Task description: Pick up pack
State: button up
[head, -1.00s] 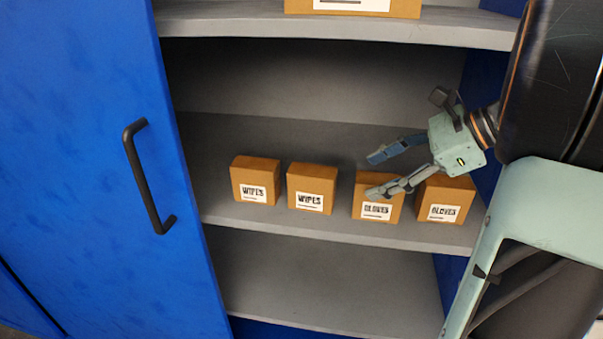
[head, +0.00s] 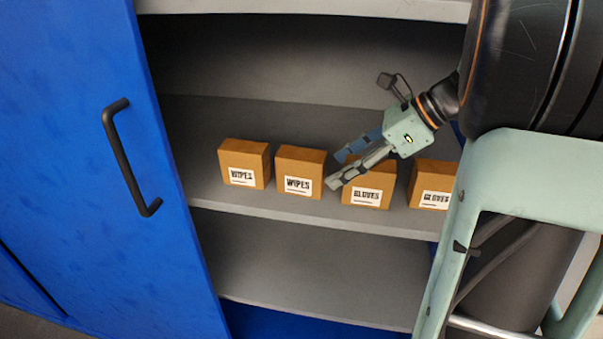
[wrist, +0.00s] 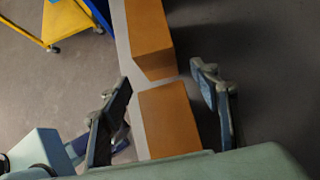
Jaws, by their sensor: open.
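Several brown cardboard packs stand in a row on the middle shelf in the head view. Two are labelled WIPES, a left one (head: 245,163) and a right one (head: 301,171). Two are labelled GLOVES, a left one (head: 368,183) and a right one (head: 432,184), partly behind my arm. My gripper (head: 338,168) is open, with its fingers over the left GLOVES pack and pointing toward the right WIPES pack. In the wrist view, my fingers (wrist: 160,76) spread either side of a near pack (wrist: 168,120); a farther pack (wrist: 150,38) lies ahead. Contact cannot be told.
The grey shelf (head: 215,193) has free room behind the packs. An upper shelf edge (head: 300,8) runs above. A blue door (head: 75,120) with a black handle (head: 130,160) stands at the left. A yellow cart (wrist: 68,20) shows in the wrist view.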

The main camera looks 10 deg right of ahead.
aim_at(325, 158)
jog(key=a, duration=0.1)
jog(key=w+a, duration=0.1)
jog(key=a, duration=0.1)
jog(key=w+a+b, duration=0.1)
jog(key=shift+w+a+f, duration=0.15)
jog(key=shift+a+f, duration=0.2)
jog(key=shift+w+a+f, duration=0.1)
jog(key=shift+c, duration=0.7)
jog(key=c, duration=1.2)
